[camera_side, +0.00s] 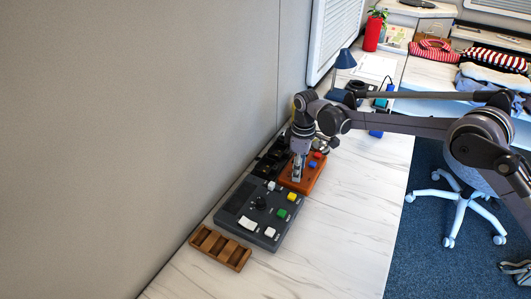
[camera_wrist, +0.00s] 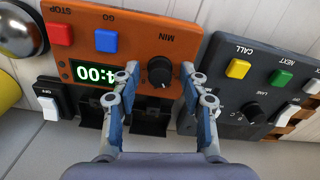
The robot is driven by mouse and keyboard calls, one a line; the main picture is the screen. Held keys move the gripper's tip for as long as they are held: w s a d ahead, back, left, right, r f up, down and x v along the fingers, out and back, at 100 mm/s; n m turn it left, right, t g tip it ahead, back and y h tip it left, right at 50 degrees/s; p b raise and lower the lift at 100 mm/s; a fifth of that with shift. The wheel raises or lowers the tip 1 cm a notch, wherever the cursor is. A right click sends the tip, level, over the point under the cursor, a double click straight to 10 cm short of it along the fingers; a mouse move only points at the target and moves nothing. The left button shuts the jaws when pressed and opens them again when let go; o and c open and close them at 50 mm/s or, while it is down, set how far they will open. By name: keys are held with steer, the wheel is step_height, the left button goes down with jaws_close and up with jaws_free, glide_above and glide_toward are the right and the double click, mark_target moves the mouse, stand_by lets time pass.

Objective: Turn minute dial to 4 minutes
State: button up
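The minute dial (camera_wrist: 160,71) is a black knob under the label MIN on an orange timer box (camera_wrist: 140,27). In the wrist view my gripper (camera_wrist: 159,78) is open, with one finger on each side of the dial and visible gaps between.
A red STOP button (camera_wrist: 60,34) and a blue GO button (camera_wrist: 106,41) sit left of the dial. A grey CALL/NEXT panel (camera_side: 245,212) adjoins the box. A black switch box (camera_wrist: 47,103) and a silver bell (camera_wrist: 18,32) are at left. The counter's right side (camera_side: 345,220) is clear.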

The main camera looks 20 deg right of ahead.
steer(key=shift+r, duration=0.15)
step_height(320, 180, up, 12)
stand_by(0.7)
steer(key=s+d+r+m+t, duration=0.4)
steer(key=s+d+r+m, duration=0.1)
steer(key=s+d+r, duration=0.75)
steer(key=s+d+f+m+t, duration=0.1)
steer(key=s+d+f+m, duration=0.2)
steer(key=s, duration=0.6)
steer(key=s+d+f+m+t, duration=0.2)
steer(key=s+d+f+m, duration=0.1)
steer(key=s, duration=0.6)
steer(key=shift+d+f, duration=0.4)
steer(key=shift+d, duration=0.25)
